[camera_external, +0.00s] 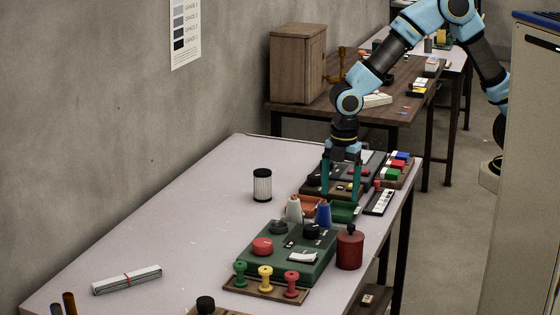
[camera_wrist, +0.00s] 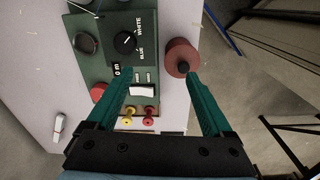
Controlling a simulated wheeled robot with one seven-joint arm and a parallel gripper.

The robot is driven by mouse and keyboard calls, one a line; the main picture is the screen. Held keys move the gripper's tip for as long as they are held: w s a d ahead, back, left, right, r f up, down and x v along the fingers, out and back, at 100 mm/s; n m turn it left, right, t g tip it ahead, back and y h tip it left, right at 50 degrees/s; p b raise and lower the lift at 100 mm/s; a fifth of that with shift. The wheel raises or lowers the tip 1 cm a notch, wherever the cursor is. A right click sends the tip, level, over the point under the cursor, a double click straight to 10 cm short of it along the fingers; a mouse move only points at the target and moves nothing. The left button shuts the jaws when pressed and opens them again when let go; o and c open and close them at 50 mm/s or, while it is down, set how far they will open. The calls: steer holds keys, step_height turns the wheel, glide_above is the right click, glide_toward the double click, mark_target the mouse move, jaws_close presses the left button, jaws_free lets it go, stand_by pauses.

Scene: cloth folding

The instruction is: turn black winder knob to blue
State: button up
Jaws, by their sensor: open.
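The black winder knob (camera_wrist: 124,42) sits on a green box (camera_wrist: 92,18) in the wrist view, with the printed words WHITE and BLUE on its right side. A small pale mark shows on the knob, but I cannot tell surely which word it points at. In the external view the knob (camera_external: 311,230) is at the far right of the green box (camera_external: 282,266). My gripper (camera_external: 341,196) is open, pointing down with teal fingers, above and beyond the box. In the wrist view my gripper (camera_wrist: 160,77) is empty, its fingers apart and the knob ahead of its left finger.
A dark red canister (camera_external: 350,250) stands close right of the box. A white spool (camera_external: 293,209) and blue spool (camera_external: 323,212) stand behind it. Green, yellow and red pegs (camera_external: 265,276) stand in front. A red button (camera_external: 262,246) is on the box. The table's left side is mostly clear.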

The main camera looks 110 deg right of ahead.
mark_target(312, 227)
steer(key=w+d+f+n, duration=0.2)
steer(key=w+d+n, duration=0.2)
steer(key=d, duration=0.2)
steer(key=f+p, duration=0.1)
steer(key=f, duration=0.4)
steer(key=f+p, duration=0.2)
steer(key=f, duration=0.3)
steer(key=shift+w+d+f, duration=0.1)
steer(key=shift+w+d, duration=0.05)
steer(key=shift+d, duration=0.05)
jaws_close()
